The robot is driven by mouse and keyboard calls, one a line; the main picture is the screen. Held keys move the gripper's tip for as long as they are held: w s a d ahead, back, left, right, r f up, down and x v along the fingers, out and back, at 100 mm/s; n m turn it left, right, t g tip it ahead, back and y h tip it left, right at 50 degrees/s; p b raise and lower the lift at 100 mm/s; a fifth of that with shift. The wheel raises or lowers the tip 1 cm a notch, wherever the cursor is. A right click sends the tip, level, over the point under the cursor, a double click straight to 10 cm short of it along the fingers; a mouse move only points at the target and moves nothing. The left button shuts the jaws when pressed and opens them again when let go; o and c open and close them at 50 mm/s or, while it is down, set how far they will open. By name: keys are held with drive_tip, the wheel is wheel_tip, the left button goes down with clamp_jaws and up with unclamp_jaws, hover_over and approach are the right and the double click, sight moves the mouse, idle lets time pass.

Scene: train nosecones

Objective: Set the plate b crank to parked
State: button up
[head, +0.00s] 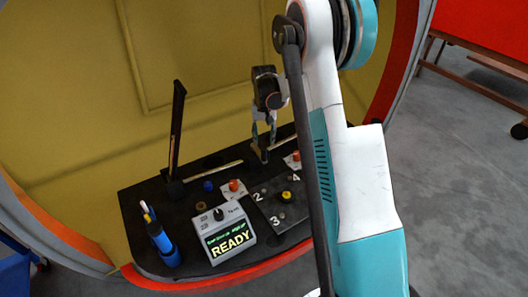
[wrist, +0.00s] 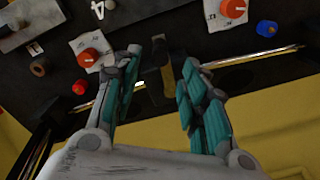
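A dark upright lever (head: 177,130) stands at the left of the black console. A second dark upright piece with an ochre face (wrist: 160,88) stands between my fingers in the wrist view, at the console's back rail. I cannot read any plate letter, so I cannot tell which is the plate b crank. My gripper (head: 262,132) points down over the back of the console. In the wrist view my gripper (wrist: 162,64) is open, with one finger on each side of the ochre-faced piece and visible gaps. Its lower end is hidden.
The yellow wall (head: 205,55) rises behind.

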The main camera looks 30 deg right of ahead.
sight(264, 148)
wheel_tip(264, 148, down, 7)
drive_tip(key=shift+r+b, duration=0.1)
drive_tip(key=shift+b, duration=0.75)
clamp_jaws()
